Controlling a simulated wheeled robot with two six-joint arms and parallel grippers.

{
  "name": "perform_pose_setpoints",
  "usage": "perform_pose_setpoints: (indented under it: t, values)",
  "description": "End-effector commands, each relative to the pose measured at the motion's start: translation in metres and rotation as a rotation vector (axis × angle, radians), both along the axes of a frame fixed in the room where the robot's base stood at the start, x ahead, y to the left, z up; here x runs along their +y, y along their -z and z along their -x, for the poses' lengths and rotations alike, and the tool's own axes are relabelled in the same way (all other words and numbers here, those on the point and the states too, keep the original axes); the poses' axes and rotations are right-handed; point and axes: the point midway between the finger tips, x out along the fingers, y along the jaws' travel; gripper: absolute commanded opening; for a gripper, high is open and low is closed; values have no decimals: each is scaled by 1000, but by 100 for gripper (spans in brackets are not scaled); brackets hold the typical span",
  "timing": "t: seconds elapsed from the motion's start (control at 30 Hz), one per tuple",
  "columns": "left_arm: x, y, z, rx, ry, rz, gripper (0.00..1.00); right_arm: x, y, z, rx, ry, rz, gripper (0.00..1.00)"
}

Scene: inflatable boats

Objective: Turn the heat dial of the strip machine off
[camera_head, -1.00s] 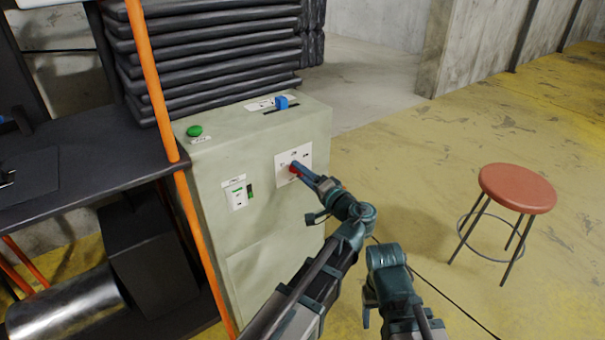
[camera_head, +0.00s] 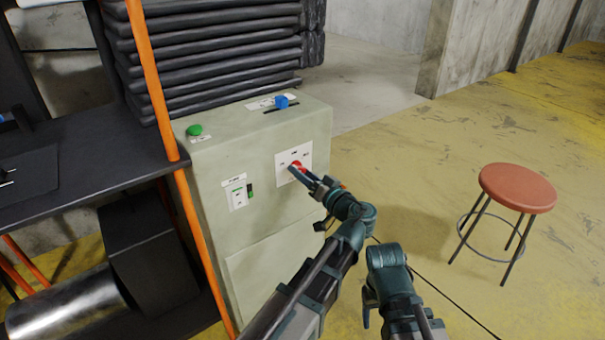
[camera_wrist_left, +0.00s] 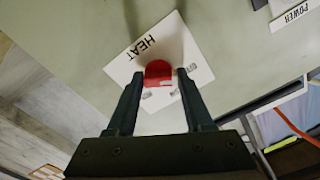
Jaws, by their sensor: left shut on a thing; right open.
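The strip machine (camera_head: 250,220) is a pale green cabinet. Its red heat dial (camera_head: 297,165) sits on a white label plate on the front face. In the left wrist view the dial (camera_wrist_left: 158,72) lies between the two fingertips, on the tilted plate marked HEAT (camera_wrist_left: 146,45). My left gripper (camera_head: 298,171) is shut on the dial, with its fingers rolled at a slant. Part of the dial and plate is hidden by the fingers in the head view. My right gripper (camera_head: 371,301) hangs low, right of the left arm, open and away from the machine.
A power switch (camera_head: 238,194), a green button (camera_head: 194,130) and a blue slider (camera_head: 281,102) are on the machine. Dark folded sheets (camera_head: 210,50) are stacked behind it. A bench (camera_head: 80,160) and orange post stand left. A red stool (camera_head: 517,188) stands right on open floor.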

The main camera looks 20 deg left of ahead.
Motion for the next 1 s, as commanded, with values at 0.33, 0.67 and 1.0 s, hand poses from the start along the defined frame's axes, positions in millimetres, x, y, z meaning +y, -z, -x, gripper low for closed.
perform_pose_setpoints:
  t: [0.33,0.67,1.0]
  values:
    - [0,1,1,-21,-3,22,0,0,0,0,0,0,0,61]
    - [0,1,1,-21,-2,21,68,0,0,0,0,0,0,61]
    - [0,1,1,-20,-1,18,81,0,0,0,0,0,0,61]
